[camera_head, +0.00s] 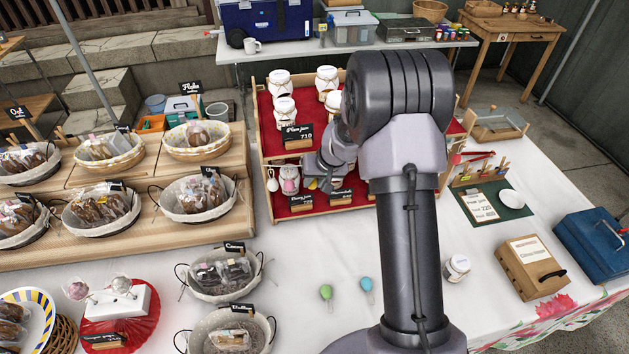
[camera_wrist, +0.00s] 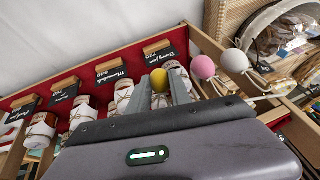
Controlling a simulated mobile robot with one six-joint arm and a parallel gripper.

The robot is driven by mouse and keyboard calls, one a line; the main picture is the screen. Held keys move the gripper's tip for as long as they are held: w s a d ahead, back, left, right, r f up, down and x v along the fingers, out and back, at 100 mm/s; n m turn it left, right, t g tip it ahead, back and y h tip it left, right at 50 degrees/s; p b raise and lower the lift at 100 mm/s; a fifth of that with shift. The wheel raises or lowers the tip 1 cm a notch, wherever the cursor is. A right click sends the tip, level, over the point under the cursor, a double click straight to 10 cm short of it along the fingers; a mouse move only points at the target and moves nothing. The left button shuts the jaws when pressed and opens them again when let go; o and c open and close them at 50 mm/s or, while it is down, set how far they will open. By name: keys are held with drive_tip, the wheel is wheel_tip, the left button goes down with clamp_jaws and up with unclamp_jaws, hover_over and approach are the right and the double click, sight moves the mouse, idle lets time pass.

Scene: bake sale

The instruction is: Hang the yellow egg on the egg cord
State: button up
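The yellow egg (camera_wrist: 159,76) shows between the fingertips of my gripper (camera_wrist: 160,88) in the wrist view, and the fingers are shut on it. In the head view my gripper (camera_head: 322,176) is at the front of the red jam shelf, with a small bit of yellow egg (camera_head: 313,184) showing. A white egg (camera_head: 272,182) and a pink egg (camera_head: 288,181) hang at the shelf's front left, beside my gripper. They also show in the wrist view, the pink egg (camera_wrist: 204,67) nearer my fingers than the white egg (camera_wrist: 235,61). The cord itself is hard to make out.
The red jam shelf (camera_head: 267,155) holds several jars and signs close around my gripper. A green egg (camera_head: 326,292) and a blue egg (camera_head: 366,284) lie on the white tablecloth (camera_head: 300,262). Baskets stand left; a wooden box (camera_head: 530,266) stands right.

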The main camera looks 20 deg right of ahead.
drive_tip(key=o, duration=0.5)
